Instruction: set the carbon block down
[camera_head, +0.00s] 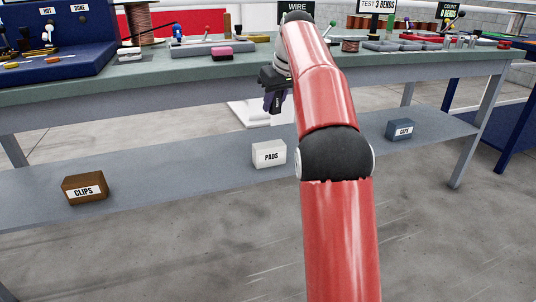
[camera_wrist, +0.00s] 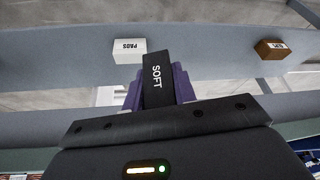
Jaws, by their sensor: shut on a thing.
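The carbon block (camera_wrist: 156,78) is black with the white word SOFT on it. In the wrist view it stands between the two purple fingers of my gripper (camera_wrist: 158,86), which is shut on it. In the head view my gripper (camera_head: 275,101) is in front of the workbench's front edge, fingers pointing down, above the lower shelf. The block is hard to tell from the dark fingers there. It is held clear of the bench and the shelf.
The bench top (camera_head: 150,70) carries a pink block (camera_head: 222,53), a grey tray and wire spools. The grey lower shelf (camera_head: 190,172) holds a brown CLIPS box (camera_head: 85,188), a white PADS box (camera_head: 269,155) and a blue-grey box (camera_head: 400,130). Bare shelf shows between the boxes.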

